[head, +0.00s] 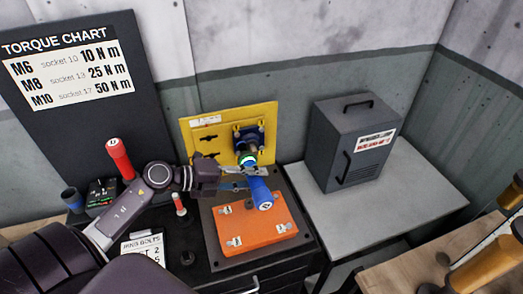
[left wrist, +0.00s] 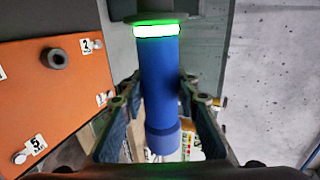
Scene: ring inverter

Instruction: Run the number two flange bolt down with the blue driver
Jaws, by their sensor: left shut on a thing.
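My left gripper (head: 248,172) is shut around the blue driver (head: 261,194), in front of the yellow panel. In the left wrist view the driver (left wrist: 160,75) stands between the two fingers (left wrist: 158,95), with a lit green ring towards a dark grey disc. In the head view its far end meets or overlaps a dark square fitting on the panel; I cannot tell whether they touch. The orange flange plate (head: 254,219) lies below, with several tagged bolts. Tag 2 (left wrist: 87,46) shows beside a bolt in the left wrist view. My right gripper is not in view.
The yellow panel (head: 203,125) stands behind. A red-handled tool (head: 119,157) and a small red-topped one (head: 180,204) stand left. A grey cabinet (head: 340,150) sits on a light table (head: 410,190) at right. A torque chart (head: 75,70) hangs back left.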

